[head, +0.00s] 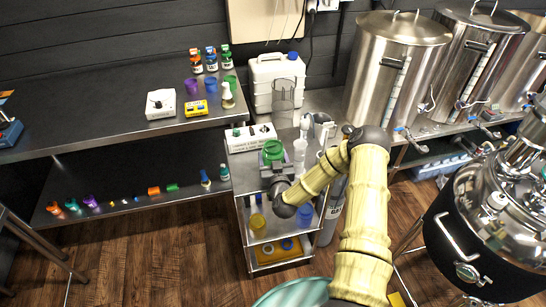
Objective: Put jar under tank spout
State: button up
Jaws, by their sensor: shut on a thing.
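A green jar (272,149) is at the top of the small metal cart, held at the end of my arm. My gripper (274,166) is shut on it and hides its lower part. I cannot tell whether the jar touches the cart top. Several large steel tanks stand on the bench at the right. The nearest tank (392,75) has a small spout with a blue handle (404,132) low on its front. The jar is to the left of this spout and well apart from it.
The cart (241,209) also carries a white device (250,137), a clear cylinder (283,100) and white bottles close to my gripper. A white jug (276,72) stands behind. A shiny kettle (492,215) stands at the right. Wood floor (170,255) is open at the lower left.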

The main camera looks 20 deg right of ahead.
jog(key=shift+f, duration=0.15)
jog(key=o, duration=0.8)
jog(key=shift+r, duration=0.2)
jog(key=s, duration=0.4)
jog(key=s+b, duration=0.1)
jog(key=s, duration=0.3)
jog(key=s+a, duration=0.1)
jog(key=s, duration=0.3)
jog(key=shift+b, duration=0.3)
